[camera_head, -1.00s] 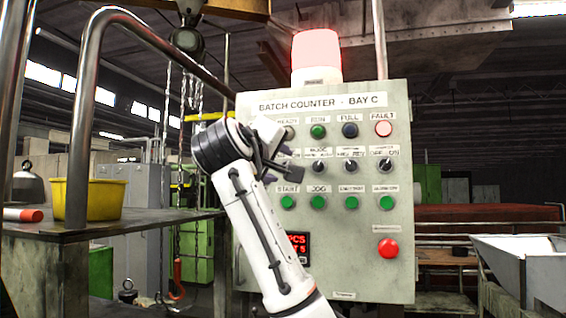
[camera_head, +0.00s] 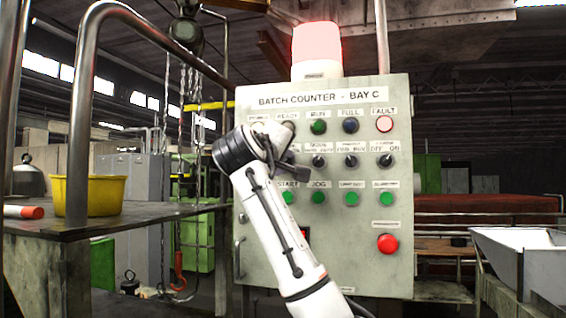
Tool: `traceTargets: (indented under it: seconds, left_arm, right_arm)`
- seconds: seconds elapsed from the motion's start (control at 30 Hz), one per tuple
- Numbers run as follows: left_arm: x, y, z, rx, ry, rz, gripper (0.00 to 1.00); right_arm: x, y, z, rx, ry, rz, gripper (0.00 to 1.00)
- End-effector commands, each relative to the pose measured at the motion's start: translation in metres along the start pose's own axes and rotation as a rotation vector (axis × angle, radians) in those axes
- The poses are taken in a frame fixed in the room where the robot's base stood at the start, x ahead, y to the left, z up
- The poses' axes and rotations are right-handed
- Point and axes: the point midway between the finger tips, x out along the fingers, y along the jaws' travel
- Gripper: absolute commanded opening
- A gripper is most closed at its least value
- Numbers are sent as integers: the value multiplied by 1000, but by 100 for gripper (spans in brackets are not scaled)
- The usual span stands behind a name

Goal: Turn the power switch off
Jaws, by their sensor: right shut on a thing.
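The grey control panel (camera_head: 352,246) headed "BATCH COUNTER - BAY C" faces me. My right gripper (camera_head: 290,168) is in front of its left part, at the height of the row of rotary switches. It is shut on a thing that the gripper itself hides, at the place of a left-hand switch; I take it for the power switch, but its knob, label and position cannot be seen. Other switches of that row show to the right, the last (camera_head: 386,160) marked OFF and ON. My left gripper is not in view.
A red beacon (camera_head: 316,45) glows on top of the panel. Green buttons (camera_head: 351,199) and a red button (camera_head: 387,243) sit below the switches. A bench with a yellow tub (camera_head: 92,196) and a metal rail stand at left; chains hang behind.

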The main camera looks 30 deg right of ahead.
Motion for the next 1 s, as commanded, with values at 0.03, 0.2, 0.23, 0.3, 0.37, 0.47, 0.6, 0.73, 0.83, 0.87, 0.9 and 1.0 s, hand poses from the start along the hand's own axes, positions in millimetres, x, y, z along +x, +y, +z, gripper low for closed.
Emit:
traceTargets:
  seconds: [0.03,0.2,0.23,0.3,0.37,0.47,0.6,0.73,0.83,0.87,0.9,1.0]
  left_arm:
    - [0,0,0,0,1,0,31]
    - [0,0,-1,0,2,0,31]
    - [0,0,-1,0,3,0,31]
    - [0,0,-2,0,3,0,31]
    - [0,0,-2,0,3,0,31]
    - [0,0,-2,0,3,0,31]
    - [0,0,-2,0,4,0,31]
    - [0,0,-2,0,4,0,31]
    - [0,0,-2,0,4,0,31]
    - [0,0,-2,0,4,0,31]
    - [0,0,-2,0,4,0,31]
    - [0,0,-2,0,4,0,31]
  right_arm:
    - [0,0,0,-2,0,-1,0]
    - [0,0,0,-27,0,-1,0]
    - [0,0,0,-36,0,-1,0]
    - [0,0,0,-64,0,-1,0]
    - [0,0,0,-95,0,0,0]
    - [0,0,0,-162,0,1,0]
    - [0,0,0,-280,0,0,0]
    - [0,0,-1,-405,1,0,0]
    - [0,0,0,-500,0,1,0]
    - [0,0,0,-528,0,0,0]
    - [0,0,0,-566,0,0,0]
    - [0,0,0,-658,0,0,0]
